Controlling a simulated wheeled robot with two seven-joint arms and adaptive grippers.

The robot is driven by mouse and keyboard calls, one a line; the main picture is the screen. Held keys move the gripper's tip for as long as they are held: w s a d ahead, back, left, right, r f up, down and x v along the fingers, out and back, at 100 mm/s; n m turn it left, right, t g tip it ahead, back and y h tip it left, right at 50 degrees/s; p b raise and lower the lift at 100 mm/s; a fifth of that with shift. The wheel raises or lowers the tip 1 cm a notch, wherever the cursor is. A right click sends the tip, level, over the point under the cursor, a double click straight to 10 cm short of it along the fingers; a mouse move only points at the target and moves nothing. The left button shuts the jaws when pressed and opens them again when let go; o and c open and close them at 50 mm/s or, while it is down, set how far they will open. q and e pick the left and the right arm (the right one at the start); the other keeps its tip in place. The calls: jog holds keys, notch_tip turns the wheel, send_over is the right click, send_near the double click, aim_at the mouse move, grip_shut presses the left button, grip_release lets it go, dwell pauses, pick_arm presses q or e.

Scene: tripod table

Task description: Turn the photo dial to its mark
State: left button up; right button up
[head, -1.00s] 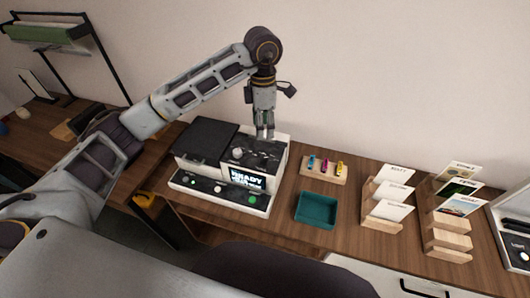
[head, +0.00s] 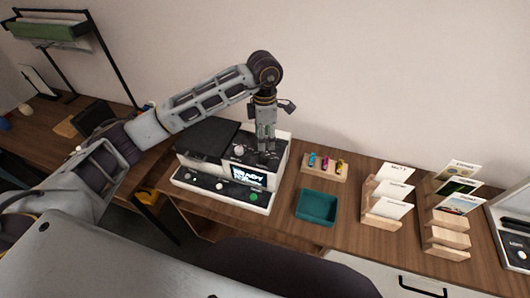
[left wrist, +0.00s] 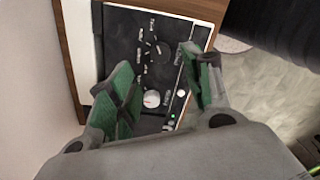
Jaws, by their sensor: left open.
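The machine (head: 190,181) is white and dark grey with a lit screen (head: 248,176) on its front. My left gripper (head: 266,152) points down close over the right part of its dark top panel. In the left wrist view the gripper (left wrist: 158,68) is open, its green-padded fingers on either side of the panel. Between them a dark round knob (left wrist: 163,48) sits near an arc of small white labels. A white knob (left wrist: 151,99) is nearer the palm; it shows in the head view too (head: 239,150). I cannot read which knob is the photo dial or where its mark is. My right gripper is out of view.
A teal tray (head: 316,207) lies right of the machine. Behind it a wooden block (head: 324,169) holds small coloured pieces. Wooden card racks (head: 385,207) stand farther right. Bare table shows between tray and racks. The wall is close behind.

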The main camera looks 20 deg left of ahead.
aim_at(265, 155)
pick_arm(q)
notch_tip(265, 155, down, 6)
jog(key=shift+s+f+p, duration=0.1)
jog(key=shift+f+p, duration=0.05)
jog(key=shift+p, duration=0.35)
jog(key=shift+f, duration=0.95)
jog(key=c, duration=1.1)
jog(key=shift+o, duration=0.2)
